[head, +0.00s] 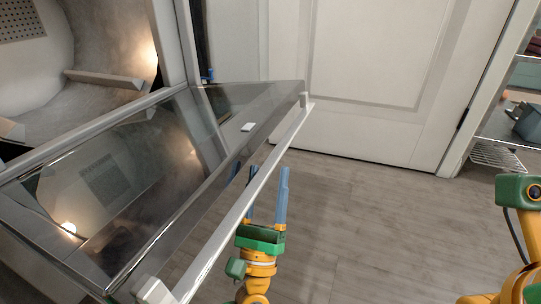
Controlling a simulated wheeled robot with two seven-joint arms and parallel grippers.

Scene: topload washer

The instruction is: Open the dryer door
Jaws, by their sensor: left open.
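The dryer (170,45) is at the upper left in the head view, with its pale drum interior (95,45) exposed. Its glass door (130,185) is swung down and out from the opening, and the drum shows in its glass. A long pale handle bar (232,213) runs along the door's outer edge. My left gripper (266,188) is open, its blue fingers pointing up the picture beside and partly behind the bar. Whether it touches the bar I cannot tell. My right arm (520,192) shows at the right edge; its fingers are out of frame.
A white panelled room door (360,50) stands at the back. Shelves at the right hold a wire rack (497,155) and a grey container (530,122). The wood floor (385,220) between my arms is clear.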

